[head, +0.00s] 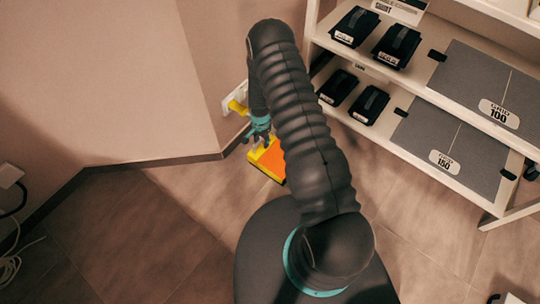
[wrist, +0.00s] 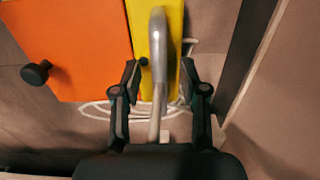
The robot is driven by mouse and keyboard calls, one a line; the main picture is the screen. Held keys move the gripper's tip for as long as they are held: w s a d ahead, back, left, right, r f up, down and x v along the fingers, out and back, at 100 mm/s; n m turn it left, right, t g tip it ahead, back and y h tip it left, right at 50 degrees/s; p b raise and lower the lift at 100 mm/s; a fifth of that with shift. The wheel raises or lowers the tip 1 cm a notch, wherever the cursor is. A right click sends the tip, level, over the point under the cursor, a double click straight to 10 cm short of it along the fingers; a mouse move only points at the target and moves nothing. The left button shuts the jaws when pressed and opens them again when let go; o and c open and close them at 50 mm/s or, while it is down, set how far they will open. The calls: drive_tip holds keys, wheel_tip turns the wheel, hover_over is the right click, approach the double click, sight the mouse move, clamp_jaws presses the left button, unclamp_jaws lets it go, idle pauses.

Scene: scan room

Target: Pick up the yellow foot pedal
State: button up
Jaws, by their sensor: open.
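The foot pedal (head: 269,160) lies on the floor close to the wall, yellow with a large orange face, partly hidden behind my arm. In the wrist view its yellow part (wrist: 175,50) and orange face (wrist: 80,50) show, with a black knob (wrist: 37,73) on the orange. A grey metal bar (wrist: 157,50) rises from it towards the camera. My gripper (wrist: 160,78) is open, with one finger on each side of the bar and gaps showing. In the head view my gripper (head: 259,130) is above the pedal's far end.
A shelf (head: 440,95) with black cases and grey grid panels stands at the right. A wall outlet with a yellow part (head: 236,106) is behind my gripper. White cable (wrist: 100,108) loops on the floor by the pedal.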

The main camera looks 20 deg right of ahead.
clamp_jaws()
drive_tip(key=shift+w+r, duration=0.1)
drive_tip(key=shift+r, duration=0.05)
